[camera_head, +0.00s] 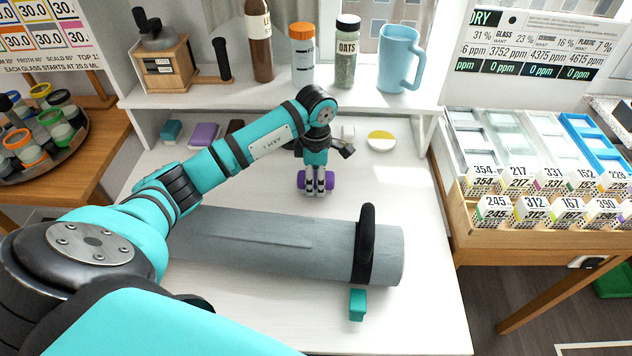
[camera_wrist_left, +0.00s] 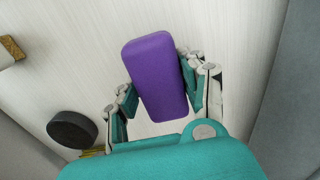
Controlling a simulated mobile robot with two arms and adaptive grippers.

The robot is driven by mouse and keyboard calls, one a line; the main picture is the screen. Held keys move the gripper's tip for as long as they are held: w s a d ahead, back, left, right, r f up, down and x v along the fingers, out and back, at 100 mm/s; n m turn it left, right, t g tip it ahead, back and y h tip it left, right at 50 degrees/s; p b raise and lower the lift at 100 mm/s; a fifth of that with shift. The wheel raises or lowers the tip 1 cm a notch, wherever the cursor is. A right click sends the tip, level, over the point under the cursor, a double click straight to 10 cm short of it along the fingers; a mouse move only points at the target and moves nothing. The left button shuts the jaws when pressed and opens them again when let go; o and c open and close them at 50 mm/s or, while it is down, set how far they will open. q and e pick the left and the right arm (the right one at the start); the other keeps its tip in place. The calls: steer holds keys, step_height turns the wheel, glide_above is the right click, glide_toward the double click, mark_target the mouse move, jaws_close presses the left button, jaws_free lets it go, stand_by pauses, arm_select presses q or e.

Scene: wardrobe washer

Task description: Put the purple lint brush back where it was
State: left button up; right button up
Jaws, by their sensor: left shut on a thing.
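The purple lint brush (camera_head: 301,180) is a rounded purple block held in my left gripper (camera_head: 319,190). In the left wrist view the brush (camera_wrist_left: 158,72) lies between the two fingers of the gripper (camera_wrist_left: 160,95), with a finger along each long side. In the head view the fingers point down over the white table, behind the grey roll, and cover part of the brush. I cannot tell whether the brush touches the table. My right gripper is not in view.
A grey padded roll (camera_head: 250,243) with a black band (camera_head: 367,240) lies across the white table (camera_head: 420,325). A teal block (camera_head: 357,305) is in front. Under the shelf stand a teal piece (camera_head: 172,131), a lilac block (camera_head: 205,135) and a yellow-white disc (camera_head: 381,141). Bottles stand above.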

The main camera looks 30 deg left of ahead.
mark_target(316, 176)
arm_select(q)
steer(key=shift+f, duration=0.95)
steer(key=o, duration=1.2)
steer(key=shift+c, duration=0.2)
step_height(316, 176, up, 12)
steer(key=shift+r+b, duration=0.2)
steer(key=shift+b, duration=0.25)
steer(key=shift+s+f, duration=0.1)
